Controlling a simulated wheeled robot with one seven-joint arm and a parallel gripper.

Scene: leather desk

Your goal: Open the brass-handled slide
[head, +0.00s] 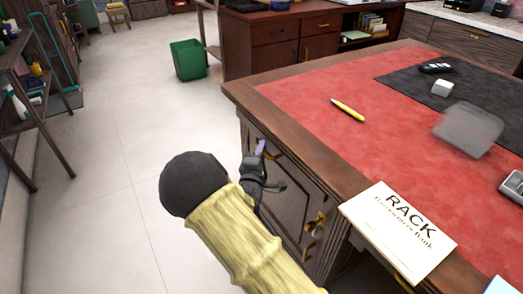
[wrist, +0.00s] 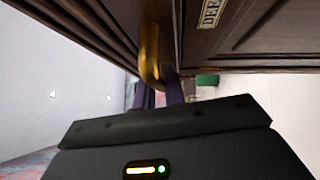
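My gripper (head: 261,148) is at the front of the desk's wooden cabinet (head: 290,200), just below the red top. A brass handle (wrist: 150,55) runs down the dark wood in the wrist view. Its lower end meets my two purple fingers (wrist: 159,94), which sit close together with a small gap. A bit of brass also shows beside my fingers in the head view. I cannot tell whether the fingers grip the handle or only touch it. A lettered plate (wrist: 213,12) is on the panel to the right of the handle. Another brass fitting (head: 317,224) is further right.
The red desk top (head: 300,95) holds a yellow pen (head: 348,109), a white RACK paper (head: 398,232) at the near edge, a grey blurred-looking block (head: 468,129) and a dark mat. A green bin (head: 188,60) stands behind. The floor left of the desk is clear.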

